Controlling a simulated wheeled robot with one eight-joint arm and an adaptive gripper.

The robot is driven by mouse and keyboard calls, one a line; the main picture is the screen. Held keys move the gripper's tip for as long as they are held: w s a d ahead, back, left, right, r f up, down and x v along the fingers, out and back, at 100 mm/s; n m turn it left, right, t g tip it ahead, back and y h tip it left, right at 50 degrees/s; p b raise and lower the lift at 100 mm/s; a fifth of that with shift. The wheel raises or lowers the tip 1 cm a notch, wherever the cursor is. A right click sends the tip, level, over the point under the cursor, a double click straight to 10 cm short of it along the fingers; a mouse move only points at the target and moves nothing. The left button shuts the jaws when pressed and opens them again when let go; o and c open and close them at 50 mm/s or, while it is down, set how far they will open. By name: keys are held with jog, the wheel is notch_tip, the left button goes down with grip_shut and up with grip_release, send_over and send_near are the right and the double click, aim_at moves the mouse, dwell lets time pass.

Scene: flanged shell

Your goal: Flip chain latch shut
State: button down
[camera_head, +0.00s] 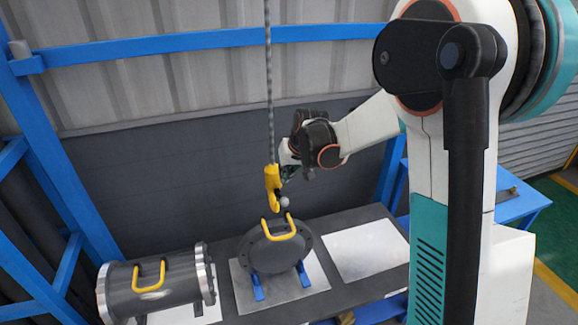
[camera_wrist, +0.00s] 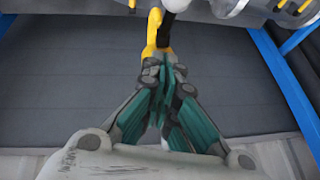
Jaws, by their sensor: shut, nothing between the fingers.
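A yellow hook (camera_head: 271,184) hangs upright at the end of a grey chain (camera_head: 269,90), above the dark round flanged shell (camera_head: 272,250). A small grey ball (camera_head: 284,202) shows at the hook's lower right. The latch cannot be told apart clearly, nor whether it is open or shut. My gripper (camera_head: 287,174) is just right of the hook, partly hidden by my wrist. In the wrist view my gripper (camera_wrist: 161,70) has its teal-sided fingers together and empty. The yellow hook (camera_wrist: 152,35) is right beyond the fingertips; whether they touch it, I cannot tell.
A yellow handle (camera_head: 278,229) stands on the round shell, just below the hook. A second flanged cylinder (camera_head: 150,294) with a yellow handle lies at left. A bare metal plate (camera_head: 367,252) is at right on the dark bench. Blue frame bars (camera_head: 180,42) stand behind.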

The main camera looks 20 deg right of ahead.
aim_at(279, 193)
jog(key=shift+s+a+f, duration=0.15)
jog(key=shift+f, duration=0.55)
jog(key=shift+s+a+f, duration=0.15)
jog(key=shift+s+f, duration=0.05)
jog(key=shift+f, duration=0.55)
jog(key=shift+s+a+f, duration=0.15)
jog(key=shift+f, duration=0.55)
jog(key=shift+f, duration=0.1)
